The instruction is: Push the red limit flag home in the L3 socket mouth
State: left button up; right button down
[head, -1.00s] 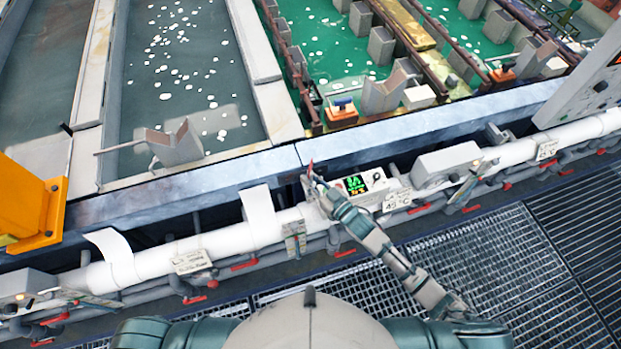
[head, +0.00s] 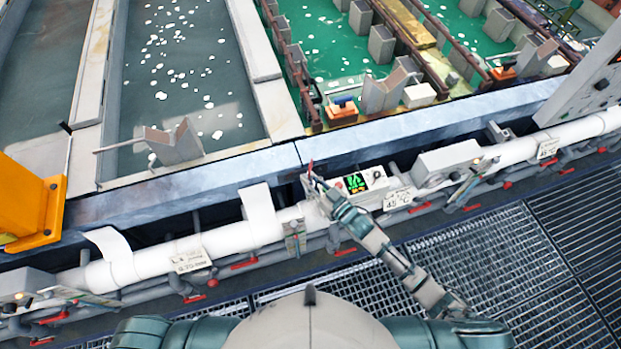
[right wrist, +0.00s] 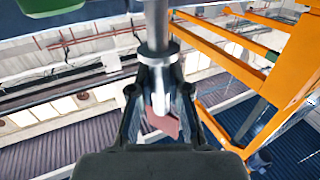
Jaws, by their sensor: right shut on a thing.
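The red limit flag (head: 310,165) shows as a small red tip at my right gripper (head: 316,182), just in front of the tank edge. In the right wrist view a dull red plate (right wrist: 166,123) shows between the fingers of the right gripper (right wrist: 158,58). The gripper is shut on the flag. A grey metal rod (right wrist: 156,25) lies in line with the fingers at the top of that view. I cannot make out the L3 socket mouth or tell whether the flag is inside it. My left gripper is not in view.
A white pipe (head: 245,235) with tags and red-handled valves runs along the tank edge (head: 235,170). Liquid-filled tanks lie beyond. An orange post (head: 35,205) stands at left; floor grating (head: 480,255) is clear.

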jog(key=shift+f+b, duration=1.1)
jog(key=shift+f, duration=0.6)
jog(key=c, duration=1.1)
grip_release()
jog(key=shift+o, duration=0.2)
jog(key=v, duration=1.2)
jog(key=shift+f, duration=0.1)
